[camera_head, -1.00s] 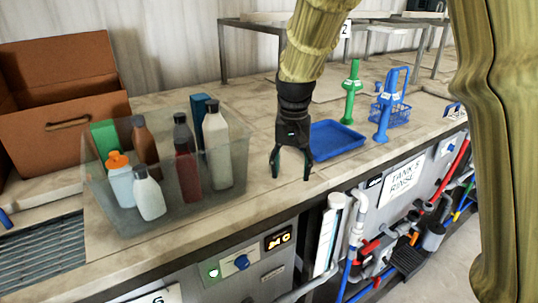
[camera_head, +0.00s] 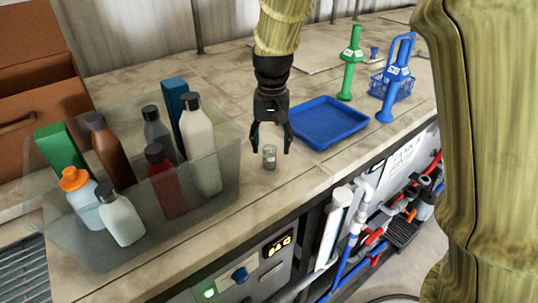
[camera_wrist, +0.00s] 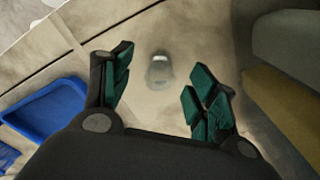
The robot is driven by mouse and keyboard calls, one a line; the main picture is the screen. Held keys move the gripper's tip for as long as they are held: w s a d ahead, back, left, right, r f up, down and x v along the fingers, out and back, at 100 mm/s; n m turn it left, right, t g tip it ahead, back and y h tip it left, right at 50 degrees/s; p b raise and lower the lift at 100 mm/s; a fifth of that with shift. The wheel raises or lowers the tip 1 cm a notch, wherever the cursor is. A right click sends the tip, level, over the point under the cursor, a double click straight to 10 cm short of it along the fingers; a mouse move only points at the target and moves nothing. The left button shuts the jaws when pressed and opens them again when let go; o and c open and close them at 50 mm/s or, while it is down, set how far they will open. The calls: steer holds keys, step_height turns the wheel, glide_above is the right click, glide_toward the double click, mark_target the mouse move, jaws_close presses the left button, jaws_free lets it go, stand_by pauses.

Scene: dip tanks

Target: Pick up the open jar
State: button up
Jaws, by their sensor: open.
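A small clear open jar (camera_head: 269,157) stands on the worktop, between the clear bin and the blue tray. In the wrist view the jar (camera_wrist: 159,70) lies ahead of the gap between the fingers, a little left of its middle. My gripper (camera_head: 269,146) is open and empty, pointing down over the jar. In the wrist view its green-padded fingers (camera_wrist: 158,90) are spread apart and do not appear to touch the jar.
A clear bin (camera_head: 220,190) of several bottles and boxes stands left of the jar. A blue tray (camera_head: 328,122) lies close on the right. Green (camera_head: 350,63) and blue (camera_head: 395,85) handled tools stand beyond it. The worktop's front edge is near.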

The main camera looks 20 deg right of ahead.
mark_target(268, 146)
steer(key=w+f, duration=0.1)
steer(key=f, duration=0.1)
steer(key=w+f+p, duration=0.1)
steer(key=w+f, duration=0.1)
steer(key=shift+p, duration=0.3)
steer(key=shift+s+f+p, duration=0.45)
steer(key=shift+s+f, duration=0.35)
steer(key=shift+s, duration=0.2)
steer(key=shift+f, duration=0.25)
steer(key=shift+w+f, duration=0.5)
steer(key=shift+w, duration=0.1)
steer(key=shift+s+r, duration=0.25)
steer(key=shift+s, duration=0.15)
steer(key=c, duration=0.4)
steer(key=shift+w+f, duration=0.1)
steer(key=c, duration=0.7)
steer(key=shift+o, duration=0.2)
